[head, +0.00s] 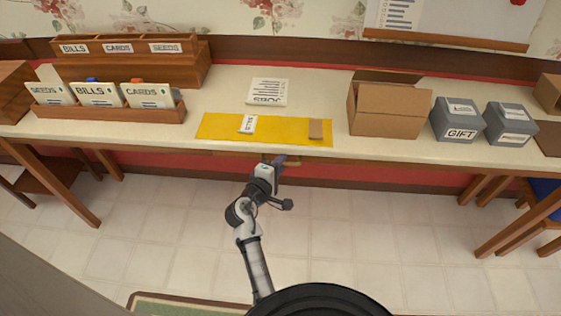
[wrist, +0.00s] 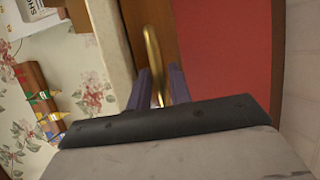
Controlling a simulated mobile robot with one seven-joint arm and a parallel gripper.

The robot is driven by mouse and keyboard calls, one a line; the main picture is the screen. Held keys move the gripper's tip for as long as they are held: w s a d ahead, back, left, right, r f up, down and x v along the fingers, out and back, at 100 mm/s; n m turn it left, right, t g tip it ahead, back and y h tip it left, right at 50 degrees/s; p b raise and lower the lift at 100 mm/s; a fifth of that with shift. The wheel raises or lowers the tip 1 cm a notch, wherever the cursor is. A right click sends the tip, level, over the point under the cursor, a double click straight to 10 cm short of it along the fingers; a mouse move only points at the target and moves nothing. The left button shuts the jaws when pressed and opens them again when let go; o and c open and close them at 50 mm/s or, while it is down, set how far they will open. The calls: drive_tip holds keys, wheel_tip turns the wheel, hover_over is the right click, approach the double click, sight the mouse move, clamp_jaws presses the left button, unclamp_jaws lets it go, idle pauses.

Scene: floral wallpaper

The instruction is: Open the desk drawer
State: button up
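The desk (head: 340,155) has a pale top. Below its front edge is a wooden drawer front (head: 228,154), partly hidden by my arm. The drawer's wood (wrist: 160,22) also shows in the wrist view. A brass handle (wrist: 153,45) projects from it towards my gripper. My gripper (wrist: 160,78) has its two purple-grey fingers apart, with the handle at and between them. I cannot tell whether either finger touches it. In the head view, my gripper (head: 276,161) is just under the desk's front edge, at the drawer.
A yellow mat (head: 215,128) with small labelled items lies above the drawer. An open cardboard box (head: 385,110) and grey bins (head: 457,120) stand right of it. A wooden sorter (head: 110,114) with cards stands left. The floor in front is clear, with a green rug (head: 165,307) below.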

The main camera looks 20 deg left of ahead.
drive_tip(key=shift+w, duration=0.2)
clamp_jaws()
drive_tip(key=shift+s, duration=0.15)
